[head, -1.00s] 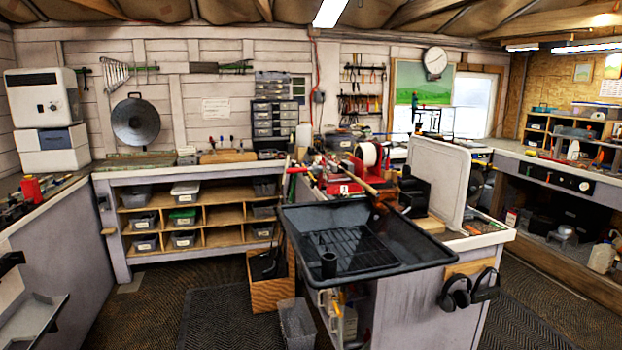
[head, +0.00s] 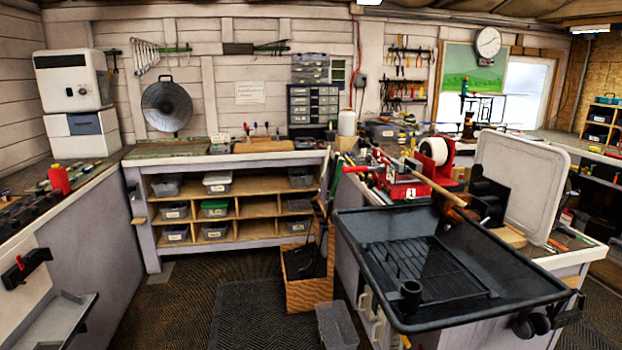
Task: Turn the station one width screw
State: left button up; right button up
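Station one is a red clamp unit (head: 401,181) with a white label reading 1, on the cluttered bench behind the black tray. A golf club (head: 432,185) with a brown wooden head lies across it, slanting down to the right. The width screw is too small to make out at this distance. Neither of my grippers shows in the head view.
A white upright board (head: 522,185) and a white spool (head: 434,151) stand nearby. The floor (head: 180,300) at centre left is open, with a grey bin (head: 337,328) beside the bench.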

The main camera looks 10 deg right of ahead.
aim_at(371, 184)
jog(key=i+j+u, duration=0.1)
jog(key=i+u, duration=0.3)
jog(key=i, duration=0.9)
jog(key=i+j+z, duration=0.1)
jog(key=i+z, duration=0.35)
jog(key=i+j+z, duration=0.7)
jog(key=z, duration=0.2)
jog(key=i+j+z, duration=0.6)
jog(key=j+z, duration=0.45)
jog(key=j, duration=0.15)
jog(key=i, duration=0.05)
